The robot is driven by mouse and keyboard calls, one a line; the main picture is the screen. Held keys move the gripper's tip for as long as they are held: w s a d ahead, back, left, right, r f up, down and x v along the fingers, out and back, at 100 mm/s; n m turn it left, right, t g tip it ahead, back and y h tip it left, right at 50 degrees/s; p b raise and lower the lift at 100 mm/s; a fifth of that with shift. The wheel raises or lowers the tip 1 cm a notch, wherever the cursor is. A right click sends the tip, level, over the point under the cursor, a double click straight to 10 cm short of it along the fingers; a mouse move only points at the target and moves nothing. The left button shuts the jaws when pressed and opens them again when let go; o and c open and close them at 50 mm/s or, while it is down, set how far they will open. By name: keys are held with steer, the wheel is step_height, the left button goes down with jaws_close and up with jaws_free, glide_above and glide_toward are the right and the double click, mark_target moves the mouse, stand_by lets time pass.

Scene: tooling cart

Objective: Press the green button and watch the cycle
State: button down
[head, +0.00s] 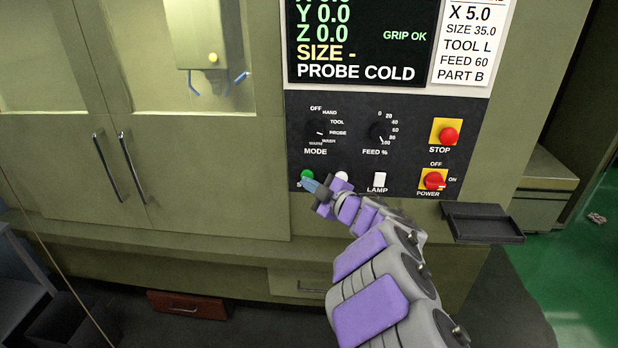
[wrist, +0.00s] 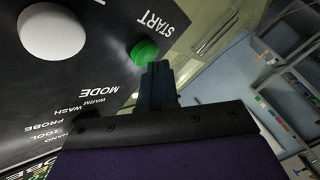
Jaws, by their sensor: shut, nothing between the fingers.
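The green button (head: 307,175) sits at the lower left of the machine's black control panel, and my gripper partly covers its label. In the wrist view the green button (wrist: 144,52) is labelled START. My gripper (head: 310,187) is shut and empty, its tip right at the button's lower edge in the head view. In the wrist view the shut fingers (wrist: 155,72) end just beside the button; I cannot tell whether they touch it. The screen (head: 362,40) reads Z 0.0, SIZE -, GRIP OK and PROBE COLD.
A white button (head: 342,176) is close right of the green one. The lamp switch (head: 379,180), red STOP button (head: 448,135) and red POWER switch (head: 433,181) are farther right. A dark tray (head: 482,238) juts out below the panel. The machine doors (head: 165,150) are shut.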

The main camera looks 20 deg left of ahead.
steer(key=shift+w+a+p, duration=0.1)
steer(key=shift+w+p, duration=0.2)
steer(key=shift+w, duration=0.05)
stand_by(0.4)
steer(key=shift+w+a+r, duration=0.1)
steer(key=shift+w+a, duration=0.05)
steer(key=shift+a, duration=0.05)
stand_by(0.7)
steer(key=shift+s+d+f, duration=0.1)
steer(key=shift+s+f, duration=0.05)
steer(key=shift+s, duration=0.25)
steer(key=shift+s+d+f, duration=0.1)
steer(key=shift+s, duration=0.3)
